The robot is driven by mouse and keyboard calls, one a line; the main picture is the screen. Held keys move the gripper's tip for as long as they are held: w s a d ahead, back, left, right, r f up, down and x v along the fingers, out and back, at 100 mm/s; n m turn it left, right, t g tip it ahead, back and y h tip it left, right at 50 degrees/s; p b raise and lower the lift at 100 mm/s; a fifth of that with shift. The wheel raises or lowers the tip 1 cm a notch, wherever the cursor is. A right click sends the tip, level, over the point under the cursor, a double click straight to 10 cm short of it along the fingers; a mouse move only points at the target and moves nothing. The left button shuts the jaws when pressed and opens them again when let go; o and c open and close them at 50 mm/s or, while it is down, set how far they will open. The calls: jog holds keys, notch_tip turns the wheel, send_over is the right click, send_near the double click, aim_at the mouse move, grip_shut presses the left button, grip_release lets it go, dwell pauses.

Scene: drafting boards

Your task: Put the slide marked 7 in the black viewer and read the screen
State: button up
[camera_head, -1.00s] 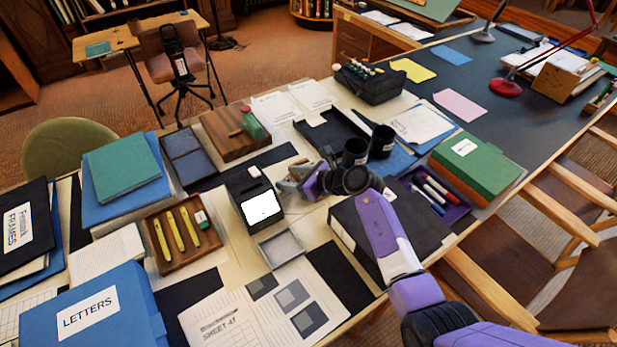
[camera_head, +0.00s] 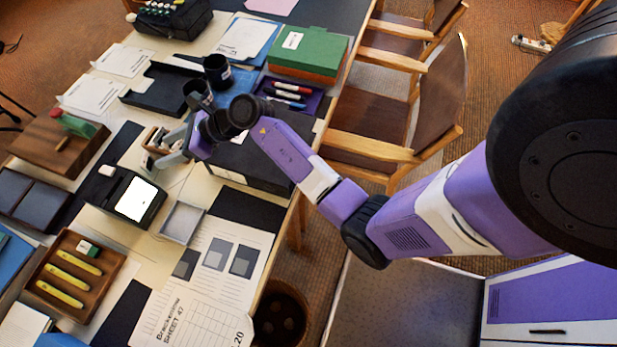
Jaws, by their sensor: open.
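The black viewer (camera_head: 101,190) stands on the cream table at left, with a lit white screen (camera_head: 137,200) on its front. I cannot read anything on the screen. A small white piece (camera_head: 106,170) shows on top of it. My gripper (camera_head: 168,160) is open, just behind and right of the viewer, apart from it. Its grey fingers are close to a small wooden box (camera_head: 154,137), partly hidden by them. The box's contents are too small to tell. I cannot make out a slide marked 7.
A shallow grey tray (camera_head: 182,222) lies right of the viewer. A black box (camera_head: 250,165) lies under my forearm. Two black cups (camera_head: 216,72) stand behind the gripper. A wooden tray (camera_head: 75,272) with yellow tools is at front left. Printed sheets (camera_head: 215,265) cover the front.

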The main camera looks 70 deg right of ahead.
jog(key=s+a+r+m+t+y, duration=0.1)
jog(key=s+a+r+m+t, duration=0.25)
jog(key=s+a+m, duration=0.45)
jog(key=s+a+r+m+t+y, duration=0.1)
jog(key=s+a+r+m+t, duration=0.25)
jog(key=s+a+m, duration=0.5)
jog(key=s+d+r+m+g+h, duration=0.1)
jog(key=s+d+r+m+h, duration=0.1)
jog(key=s+m, duration=0.9)
jog(key=s+d+r+m+g+h, duration=0.2)
jog(key=s+d+m+h, duration=0.2)
jog(key=s+m, duration=0.7)
jog(key=shift+s+d+h, duration=0.2)
jog(key=shift+s+h, duration=0.4)
jog(key=shift+s, duration=0.5)
jog(key=shift+s+r+m+g, duration=0.15)
jog(key=shift+s+m+g, duration=0.15)
jog(key=shift+m, duration=0.25)
jog(key=shift+c, duration=0.9)
jog(key=shift+s, duration=0.15)
jog(key=c, duration=0.4)
